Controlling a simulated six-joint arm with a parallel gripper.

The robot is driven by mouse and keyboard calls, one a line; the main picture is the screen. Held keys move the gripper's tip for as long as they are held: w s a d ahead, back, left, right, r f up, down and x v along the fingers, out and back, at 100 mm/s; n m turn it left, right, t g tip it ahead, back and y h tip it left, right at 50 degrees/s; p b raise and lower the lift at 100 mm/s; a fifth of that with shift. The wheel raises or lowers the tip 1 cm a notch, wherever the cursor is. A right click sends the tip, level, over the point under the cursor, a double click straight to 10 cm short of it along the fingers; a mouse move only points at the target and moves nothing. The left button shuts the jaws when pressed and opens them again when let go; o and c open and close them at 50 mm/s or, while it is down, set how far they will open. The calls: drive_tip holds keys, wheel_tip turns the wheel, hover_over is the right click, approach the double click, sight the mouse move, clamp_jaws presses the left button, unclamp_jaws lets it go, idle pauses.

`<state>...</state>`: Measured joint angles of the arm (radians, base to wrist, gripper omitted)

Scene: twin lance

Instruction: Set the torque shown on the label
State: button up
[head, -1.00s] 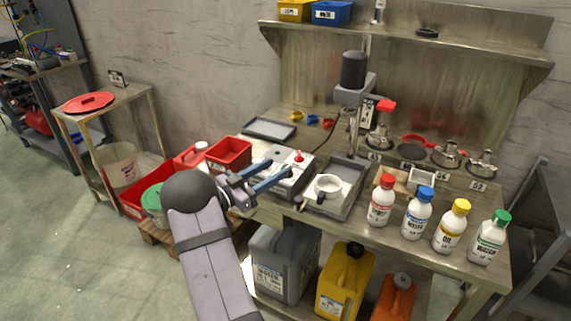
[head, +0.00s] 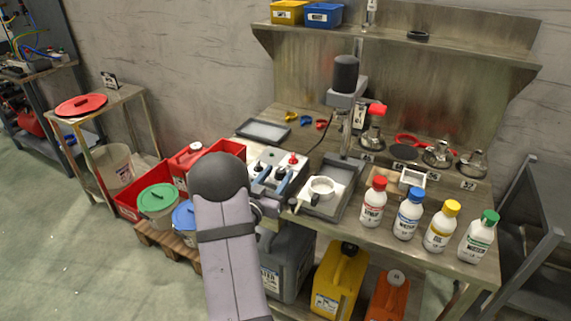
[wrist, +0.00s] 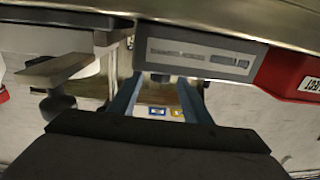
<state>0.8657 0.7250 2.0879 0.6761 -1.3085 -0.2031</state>
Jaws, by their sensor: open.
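My gripper (head: 276,180) is open, with its two blue fingers over or in front of a pale control box (head: 269,157) on the bench. I cannot tell whether they touch it. A red knob (head: 292,160) stands on the box top, just beyond the fingertips.
A grey tray with a white ring clamp (head: 322,187) lies right of the box. Capped bottles (head: 409,214) line the bench front. A red bin (head: 224,149) is at the left. Large canisters (head: 340,280) stand below.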

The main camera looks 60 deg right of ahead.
drive_tip(key=shift+w+d+p, duration=0.2)
drive_tip(key=shift+d+p, duration=0.5)
drive_tip(key=shift+d, duration=2.5)
drive_tip(key=c, duration=1)
drive_tip(key=shift+c, duration=0.2)
drive_tip(key=shift+s+m+g+b, duration=0.2)
drive_tip(key=shift+m+g+b, duration=0.25)
drive_tip(key=shift+m+g, duration=0.6)
drive_tip(key=shift+n+g, duration=0.25)
drive_tip(key=o, duration=1)
